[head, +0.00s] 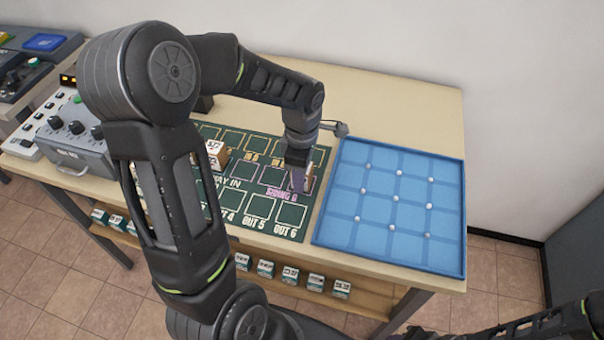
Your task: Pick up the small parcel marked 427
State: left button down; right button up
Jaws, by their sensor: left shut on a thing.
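My left gripper (298,180) points down at the right end of the dark green mat (289,214), by the pink "SIDING" marking. It is shut on a small tan parcel (309,178), mostly hidden behind the fingers; I cannot read a number on it. I cannot tell whether it touches the mat. Other small white-and-tan parcels (213,150) stand on the mat to the left, partly behind my left arm, their marks not clearly legible. My right gripper is not in view; only part of that arm shows at lower right.
A blue tray (462,220) with grid squares and several small white balls lies right of the mat. A grey control box (72,150) with knobs stands at the left. Several small labelled boxes (290,274) line a shelf below the table's front edge. The table behind the tray is clear.

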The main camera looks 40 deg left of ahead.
pick_arm(q)
jog(key=shift+r, duration=0.1)
notch_tip(320, 180, up, 10)
jog(key=shift+f+b, duration=0.1)
jog(key=shift+b, duration=0.45)
jog(key=shift+f, duration=0.1)
dwell(0.5)
